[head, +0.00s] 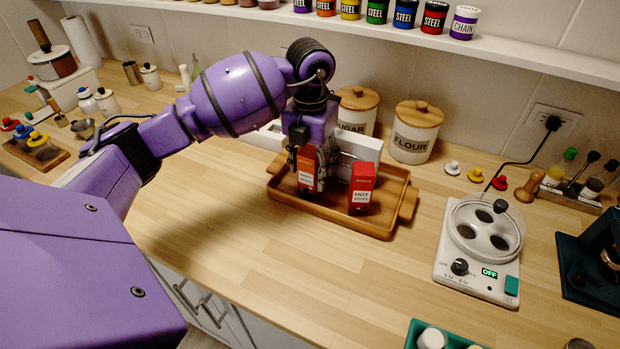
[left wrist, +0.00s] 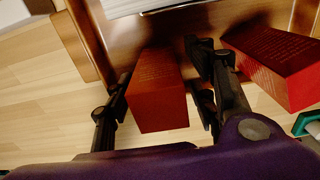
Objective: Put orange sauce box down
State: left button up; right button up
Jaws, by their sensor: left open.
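The orange sauce box (head: 305,181) stands upright in the wooden tray (head: 283,194), with its upper part partly hidden by my left gripper (head: 308,160). My left gripper is open around the box. In the left wrist view the box (left wrist: 157,92) sits between the two spread fingers (left wrist: 160,108), one on each side. A red box labelled HOT (head: 362,190) stands to the right in the same tray. It also shows in the left wrist view (left wrist: 277,65), just outside the right-hand finger. My right gripper is not in view.
Sugar (head: 357,108) and flour (head: 415,132) canisters stand behind the tray. A white appliance (head: 470,284) with a dial stands to the right. A white object (head: 355,150) is at the tray's back. Bare counter (head: 240,245) lies in front of the tray.

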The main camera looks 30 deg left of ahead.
aim_at(310, 152)
pick_arm(q)
notch_tip(310, 152, up, 8)
jog(key=shift+f, duration=0.25)
dwell(1.3)
